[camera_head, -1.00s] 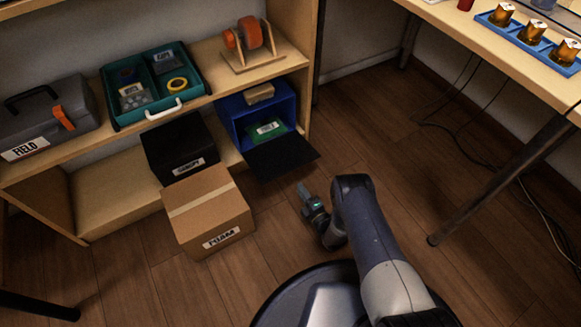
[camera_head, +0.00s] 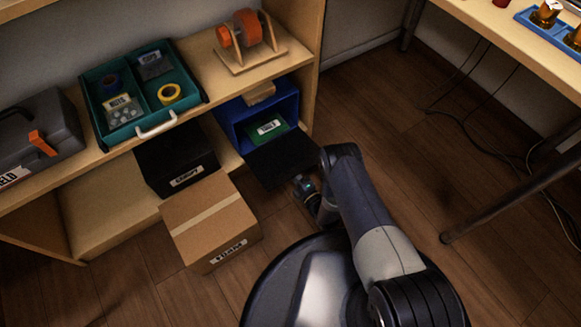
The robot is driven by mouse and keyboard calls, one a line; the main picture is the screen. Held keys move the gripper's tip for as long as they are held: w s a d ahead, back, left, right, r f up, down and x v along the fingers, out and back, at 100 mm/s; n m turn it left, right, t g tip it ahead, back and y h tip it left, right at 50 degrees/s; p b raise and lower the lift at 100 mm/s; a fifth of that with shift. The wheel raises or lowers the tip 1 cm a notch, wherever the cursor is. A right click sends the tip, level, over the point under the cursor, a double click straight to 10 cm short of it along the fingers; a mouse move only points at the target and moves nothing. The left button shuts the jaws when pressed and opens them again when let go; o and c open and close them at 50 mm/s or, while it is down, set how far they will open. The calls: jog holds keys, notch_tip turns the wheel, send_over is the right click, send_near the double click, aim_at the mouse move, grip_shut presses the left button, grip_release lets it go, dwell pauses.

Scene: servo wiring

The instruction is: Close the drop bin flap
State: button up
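The drop bin (camera_head: 237,124) is a blue box on the lower shelf, with its front open. Its black flap (camera_head: 281,160) is folded down and out, roughly level, in front of the opening. A green labelled item (camera_head: 266,128) shows inside the bin. My gripper (camera_head: 299,181) is at the flap's near edge, low down; its fingertips are partly hidden at or under the flap. I cannot tell whether it touches the flap or whether its fingers are open.
A cardboard box (camera_head: 211,226) stands on the floor left of my gripper, with a black box (camera_head: 174,158) behind it. A teal tray (camera_head: 124,126), a grey toolbox (camera_head: 41,137) and an orange reel on a stand (camera_head: 246,36) sit on the shelf above.

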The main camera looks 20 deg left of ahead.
grip_shut()
dwell(0.3)
dwell(0.3)
